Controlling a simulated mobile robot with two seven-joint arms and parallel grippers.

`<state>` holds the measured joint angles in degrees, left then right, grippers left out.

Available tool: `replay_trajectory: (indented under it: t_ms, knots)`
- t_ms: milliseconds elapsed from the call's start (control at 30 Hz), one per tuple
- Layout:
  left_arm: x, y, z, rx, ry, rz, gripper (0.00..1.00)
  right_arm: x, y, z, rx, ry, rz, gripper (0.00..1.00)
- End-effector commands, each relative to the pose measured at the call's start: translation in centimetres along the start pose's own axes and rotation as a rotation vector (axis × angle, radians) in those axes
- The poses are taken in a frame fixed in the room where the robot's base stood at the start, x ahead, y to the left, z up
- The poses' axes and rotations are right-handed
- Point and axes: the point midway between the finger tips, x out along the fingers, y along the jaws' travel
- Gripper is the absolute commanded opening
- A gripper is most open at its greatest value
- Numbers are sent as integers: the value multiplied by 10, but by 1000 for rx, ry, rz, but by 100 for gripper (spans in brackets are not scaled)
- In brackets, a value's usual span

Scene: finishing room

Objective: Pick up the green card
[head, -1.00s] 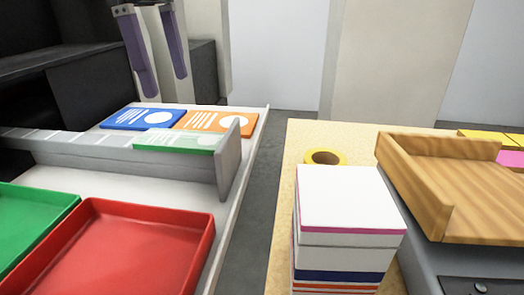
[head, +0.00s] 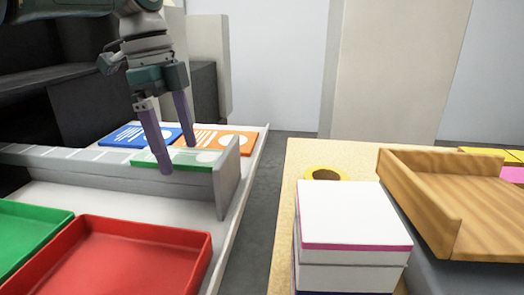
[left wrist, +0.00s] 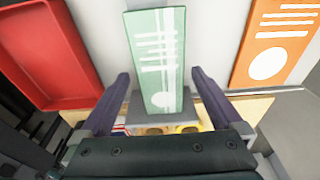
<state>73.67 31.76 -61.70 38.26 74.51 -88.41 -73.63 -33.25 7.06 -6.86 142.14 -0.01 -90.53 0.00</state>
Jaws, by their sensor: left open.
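The green card (head: 144,158) has white print and lies on the pale shelf, by the grey upright strip at its near side. In the left wrist view the green card (left wrist: 155,45) stretches away from me, its near end between my fingers. My left gripper (head: 178,158) is open, pointing down at the card, with one finger toward each long side. In the left wrist view the left gripper (left wrist: 161,78) has nothing clamped, with gaps on both sides of the card. I cannot tell how high the fingertips are. My right gripper is out of view.
A blue card (head: 133,136) and an orange card (head: 215,138) lie behind the green one. A red tray (head: 140,250) and a green tray (head: 25,235) stand in front. Right, a table holds stacked cards (head: 350,215), yellow tape (head: 325,174) and a wooden tray (head: 425,190).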

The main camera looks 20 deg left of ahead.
Motion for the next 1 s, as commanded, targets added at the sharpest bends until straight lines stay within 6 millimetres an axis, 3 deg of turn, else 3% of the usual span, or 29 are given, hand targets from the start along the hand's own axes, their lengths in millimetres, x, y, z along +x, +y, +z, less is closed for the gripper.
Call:
replay_trajectory:
  t_ms: [133, 833, 1000]
  knots:
    - [0, 0, 0, 0, 0, 0, 100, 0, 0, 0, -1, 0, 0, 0]
    - [-1, 0, 0, 0, 0, -1, 21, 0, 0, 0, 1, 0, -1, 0]
    - [-1, 0, 0, 0, 0, -1, 21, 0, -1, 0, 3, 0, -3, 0]
